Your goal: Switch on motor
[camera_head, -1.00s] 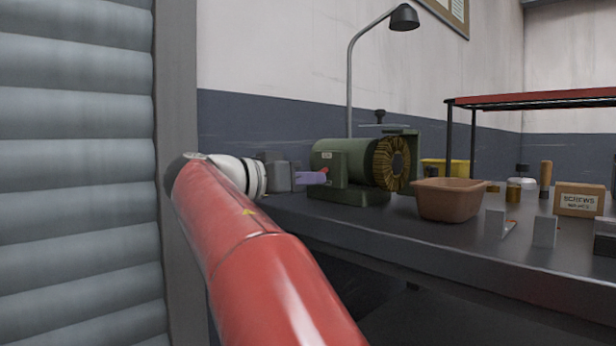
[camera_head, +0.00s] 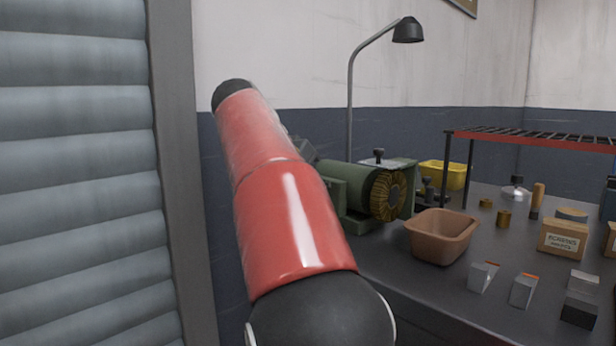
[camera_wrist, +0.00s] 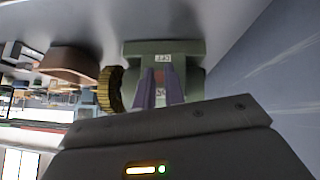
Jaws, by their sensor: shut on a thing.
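The motor (camera_head: 347,178) is a green bench machine with a round yellow-brown brush wheel (camera_head: 387,195) on its right end. It stands on the dark bench, partly hidden by my red arm. In the wrist view, its green housing (camera_wrist: 165,48) carries a white label, seen upside down, with the brush wheel (camera_wrist: 108,90) to the left. My gripper (camera_wrist: 161,88) has its two purple fingers at the housing, close together. They are shut on the motor's small switch, mostly hidden between them; a reddish mark shows there. In the head view my arm hides the gripper.
A brown tub (camera_head: 440,237) stands right of the motor, with a yellow bin (camera_head: 446,175) behind. A lamp (camera_head: 352,95) rises behind the motor. Metal blocks (camera_head: 522,290), a labelled box (camera_head: 563,238) and a red-topped rack (camera_head: 530,138) occupy the right. A grey shutter (camera_head: 75,180) is at left.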

